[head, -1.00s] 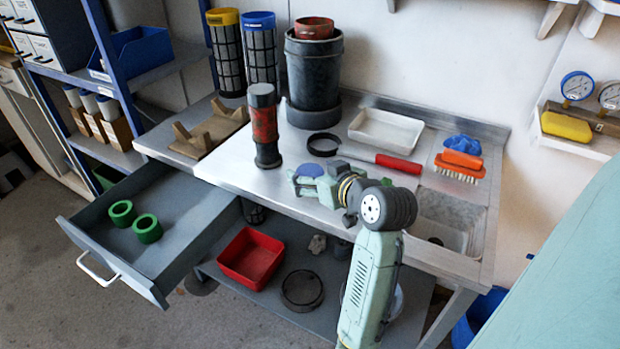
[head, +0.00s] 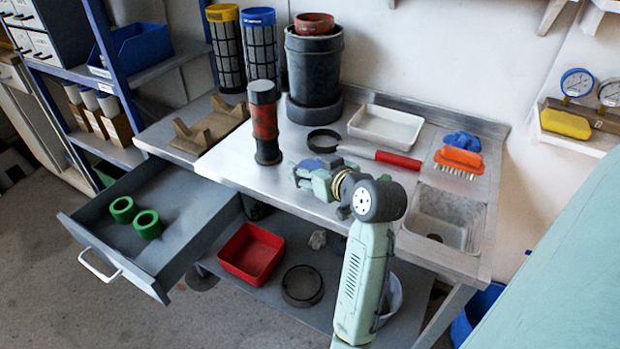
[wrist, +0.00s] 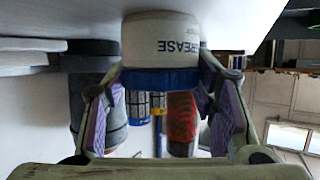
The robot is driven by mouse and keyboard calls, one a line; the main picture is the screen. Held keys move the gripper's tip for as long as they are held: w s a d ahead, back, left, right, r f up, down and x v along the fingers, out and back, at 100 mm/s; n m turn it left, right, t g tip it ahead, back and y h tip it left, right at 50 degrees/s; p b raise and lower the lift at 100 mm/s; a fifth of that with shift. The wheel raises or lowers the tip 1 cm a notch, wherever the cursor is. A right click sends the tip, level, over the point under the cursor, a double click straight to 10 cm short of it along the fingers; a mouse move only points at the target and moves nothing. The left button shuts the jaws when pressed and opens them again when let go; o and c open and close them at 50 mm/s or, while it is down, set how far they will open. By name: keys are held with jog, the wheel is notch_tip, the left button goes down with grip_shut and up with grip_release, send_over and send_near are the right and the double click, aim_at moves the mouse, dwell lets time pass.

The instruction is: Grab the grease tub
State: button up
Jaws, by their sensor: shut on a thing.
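The grease tub (wrist: 162,42) is white with dark "GREASE" lettering and a blue lid (wrist: 160,79). In the wrist view, which looks upside down, it sits between my two purple-padded fingers. My gripper (wrist: 161,72) is shut on it around the lid end. In the head view my gripper (head: 306,174) is over the front of the steel bench, right of the red-and-black cylinder. A bit of the blue lid (head: 307,164) shows behind the fingers; the tub's body is hidden there. I cannot tell whether its base touches the bench.
The red-and-black cylinder (head: 265,122) stands close to the left of my gripper. A white tray (head: 386,126), an orange brush (head: 459,158) and a sink (head: 443,219) are right. An open drawer (head: 190,240) juts out at front left.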

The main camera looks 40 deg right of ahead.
aim_at(310, 167)
jog(key=shift+c, duration=1.3)
jog(key=shift+c, duration=0.2)
jog(key=shift+r, duration=0.75)
notch_tip(310, 167, up, 2)
jog(key=shift+r+b, duration=0.15)
jog(key=shift+b, duration=0.35)
jog(key=s+a+r+b, duration=0.1)
jog(key=s+a+b, duration=0.7)
jog(key=a+b, duration=0.4)
jog(key=shift+a, duration=0.65)
